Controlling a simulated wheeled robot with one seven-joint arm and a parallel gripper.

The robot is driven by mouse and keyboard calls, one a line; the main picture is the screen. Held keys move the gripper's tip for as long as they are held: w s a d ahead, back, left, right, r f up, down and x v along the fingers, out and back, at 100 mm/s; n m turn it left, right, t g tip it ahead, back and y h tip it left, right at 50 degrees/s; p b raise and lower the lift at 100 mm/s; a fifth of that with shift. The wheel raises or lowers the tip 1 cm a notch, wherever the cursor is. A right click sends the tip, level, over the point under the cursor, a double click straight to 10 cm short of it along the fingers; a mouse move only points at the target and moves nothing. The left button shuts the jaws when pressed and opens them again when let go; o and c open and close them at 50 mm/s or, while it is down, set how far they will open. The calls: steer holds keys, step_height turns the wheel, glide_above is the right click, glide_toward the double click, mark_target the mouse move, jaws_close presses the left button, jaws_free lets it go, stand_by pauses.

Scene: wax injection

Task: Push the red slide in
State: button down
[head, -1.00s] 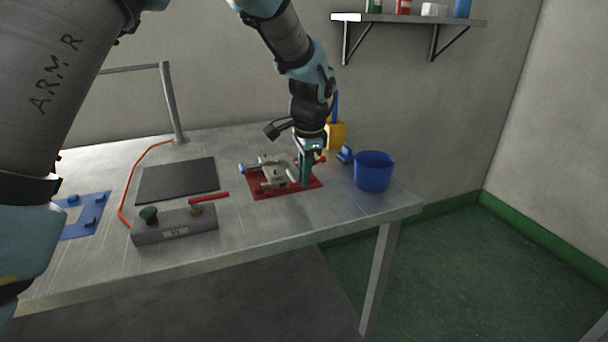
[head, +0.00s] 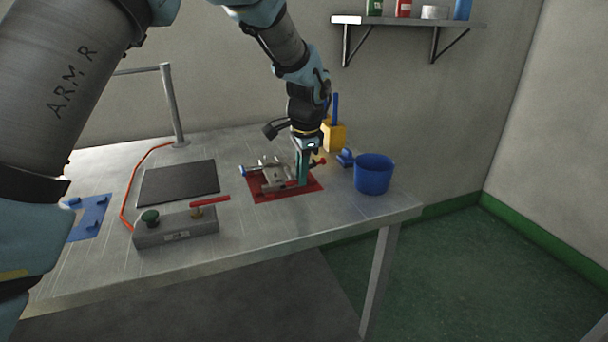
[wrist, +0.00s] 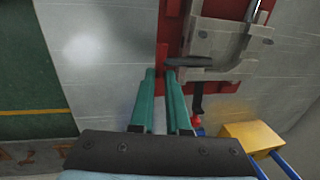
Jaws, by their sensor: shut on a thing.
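The grey metal mould (head: 272,176) stands on a red plate (head: 262,197) on the table. In the wrist view the mould (wrist: 222,42) is at the top right. My gripper (head: 303,184) points down at the mould's right end. In the head view the fingers hide the slide. A red knob (head: 320,161) shows behind the fingers, and a blue knob (head: 242,171) at the mould's left end.
A blue cup (head: 374,175) stands right of the plate, near the table's right edge. A yellow holder (head: 334,136) and a small blue object (head: 345,157) are behind. A grey box (head: 176,228) with a red lever (head: 210,200) and a dark mat (head: 178,183) lie left.

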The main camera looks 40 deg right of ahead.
steer(key=c, duration=0.9)
jaws_free()
steer(key=r, duration=0.3)
steer(key=s+r+b, duration=0.1)
steer(key=r, duration=0.3)
steer(key=s+r, duration=0.1)
steer(key=r, duration=0.2)
steer(key=shift+a+r+b, duration=0.3)
steer(key=shift+a+b, duration=0.1)
steer(key=w+a+f+n, duration=0.1)
steer(key=w+a+n, duration=0.3)
steer(key=a, duration=0.5)
steer(key=w+a+f+n, duration=0.25)
steer(key=w+a, duration=0.25)
steer(key=a, duration=0.5)
steer(key=w+a+f+n, duration=0.1)
steer(key=w+a+n, duration=0.3)
steer(key=a, duration=0.5)
steer(key=s+a+f+n, duration=0.1)
steer(key=s+a+n, duration=0.1)
steer(key=a, duration=0.5)
steer(key=s+a+f+n, duration=0.1)
steer(key=s+a+n, duration=0.2)
steer(key=a+n, duration=0.2)
steer(key=s+a+f+n, duration=0.2)
steer(key=a+n, duration=0.2)
steer(key=a, duration=0.6)
steer(key=shift+s+a+f+y+p, duration=0.1)
steer(key=shift+s+a+y+p, duration=0.15)
steer(key=shift+s+y+p, duration=0.1)
